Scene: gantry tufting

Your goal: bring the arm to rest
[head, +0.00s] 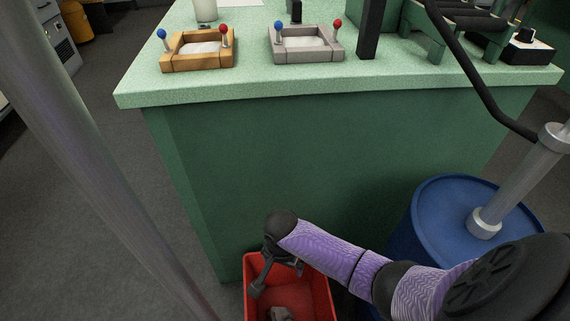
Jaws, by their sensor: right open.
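My right arm, with purple patterned links, comes in from the lower right. Its gripper (278,272) points down over the red bin (328,290), in front of the green counter. The jaws are open and I see nothing between them. A small greyish lump (280,314) lies in the bin below the gripper, cut by the picture's lower edge. My left gripper is not in view.
The counter (330,82) carries a tan tray (198,62) and a grey tray (305,57), each with a blue and a red ball-topped pin. A blue drum (440,200) stands right of the bin.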

